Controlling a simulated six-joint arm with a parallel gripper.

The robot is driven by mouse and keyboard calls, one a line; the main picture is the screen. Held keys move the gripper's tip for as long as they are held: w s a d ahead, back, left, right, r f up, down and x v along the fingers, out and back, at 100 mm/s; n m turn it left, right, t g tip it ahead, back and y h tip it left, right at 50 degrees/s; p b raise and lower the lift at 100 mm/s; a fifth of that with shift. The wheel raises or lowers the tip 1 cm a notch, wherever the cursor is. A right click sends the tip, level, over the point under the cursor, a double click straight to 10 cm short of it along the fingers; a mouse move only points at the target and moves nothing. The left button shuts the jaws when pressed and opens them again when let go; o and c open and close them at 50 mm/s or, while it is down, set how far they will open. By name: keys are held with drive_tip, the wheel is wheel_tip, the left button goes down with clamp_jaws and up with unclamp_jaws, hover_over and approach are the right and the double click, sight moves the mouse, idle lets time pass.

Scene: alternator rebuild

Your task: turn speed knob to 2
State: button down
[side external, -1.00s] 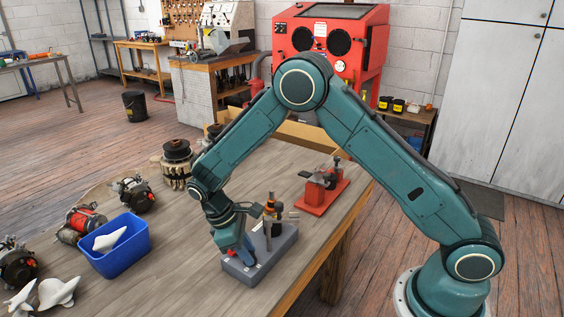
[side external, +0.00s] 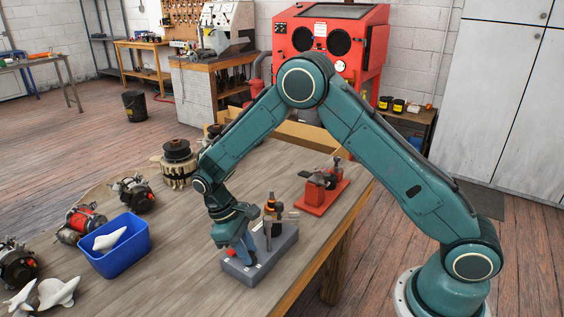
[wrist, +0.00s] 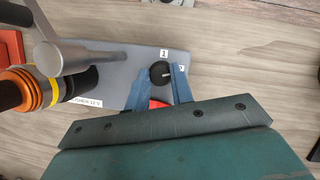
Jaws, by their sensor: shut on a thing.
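The grey control box (side external: 268,274) sits on the wooden bench, and it also shows in the wrist view (wrist: 118,60). Its speed knob (wrist: 160,72) is round and black with a pale pointer line facing right. A white label reading 1 (wrist: 163,54) is just above the knob. In the side view my gripper (side external: 246,249) is low over the box, and the knob is hidden there.
A post with an orange-and-black cylindrical tool (side external: 270,207) stands on the box close to my gripper. A red fixture (side external: 322,190) is behind it. A blue bin (side external: 116,258) with a white part stands left. Alternators (side external: 82,222) line the far-left bench. Bare bench lies between bin and box.

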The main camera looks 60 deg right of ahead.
drive_tip(key=c, duration=1.2)
unclamp_jaws()
drive_tip(key=v, duration=1.4)
